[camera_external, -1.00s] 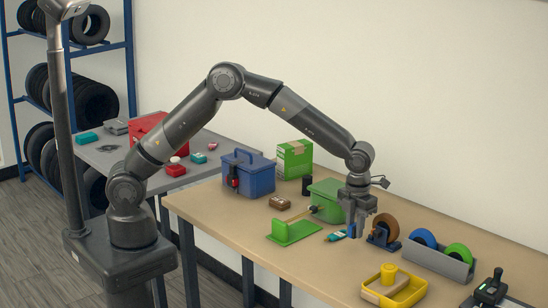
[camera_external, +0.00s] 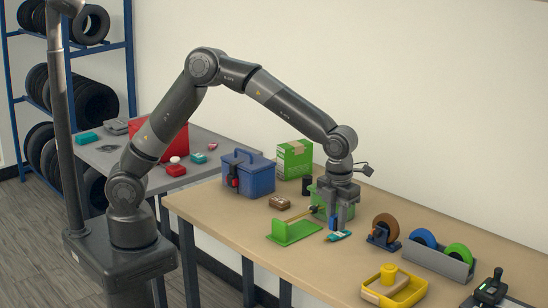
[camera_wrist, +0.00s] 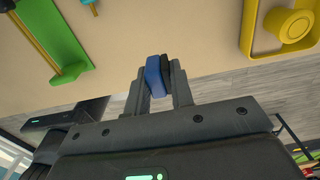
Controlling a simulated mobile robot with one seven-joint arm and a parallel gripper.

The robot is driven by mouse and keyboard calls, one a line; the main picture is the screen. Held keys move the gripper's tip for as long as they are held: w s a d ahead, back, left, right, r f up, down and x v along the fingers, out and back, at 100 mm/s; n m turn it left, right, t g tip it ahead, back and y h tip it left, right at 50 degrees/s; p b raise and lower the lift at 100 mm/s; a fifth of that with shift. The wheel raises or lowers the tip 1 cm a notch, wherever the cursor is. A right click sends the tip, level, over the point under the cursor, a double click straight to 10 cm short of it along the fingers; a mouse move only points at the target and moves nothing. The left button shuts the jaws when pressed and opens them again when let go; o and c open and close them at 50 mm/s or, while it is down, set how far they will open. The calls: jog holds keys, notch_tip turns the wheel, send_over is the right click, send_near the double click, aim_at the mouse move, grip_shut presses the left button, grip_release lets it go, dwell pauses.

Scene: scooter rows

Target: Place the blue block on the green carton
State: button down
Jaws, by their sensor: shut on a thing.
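My gripper (camera_external: 341,222) is shut on the blue block (camera_wrist: 154,76) and holds it above the table. In the wrist view the block sits between the two fingertips, next to a dark piece. The green carton (camera_external: 294,160) stands upright at the back of the wooden table, to the left of and behind my gripper. It has a tan strip on it. In the external view my gripper is in front of a green box (camera_external: 318,197) and hides part of it.
A blue toolbox (camera_external: 248,174) stands left of the carton, and a small dark cylinder (camera_external: 307,186) in front of it. A green holder (camera_external: 291,232) and a teal tool (camera_external: 338,236) lie near the gripper. Tape rolls (camera_external: 386,228) and a yellow tray (camera_external: 394,286) are on the right.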

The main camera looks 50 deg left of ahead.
jog(key=w+a+r+n, duration=0.3)
jog(key=w+a+n, duration=0.2)
jog(key=w+a, duration=0.4)
jog(key=w+a+r+n, duration=0.3)
jog(key=w+a+n, duration=0.1)
jog(key=w+a, duration=0.45)
jog(key=w+a+r+n, duration=0.2)
jog(key=w+a+n, duration=0.1)
jog(key=a, duration=0.4)
jog(key=w+a+r+n, duration=0.2)
jog(key=a+n, duration=0.1)
jog(key=a, duration=0.4)
jog(key=w+a+r+n, duration=0.2)
jog(key=w+a+n, duration=0.1)
jog(key=a, duration=0.5)
send_over(289, 146)
notch_tip(289, 146, down, 7)
jog(key=shift+s+d+r, duration=0.15)
jog(key=shift+a+f, duration=0.25)
jog(key=shift+f, duration=1.9)
jog(key=shift+f, duration=0.1)
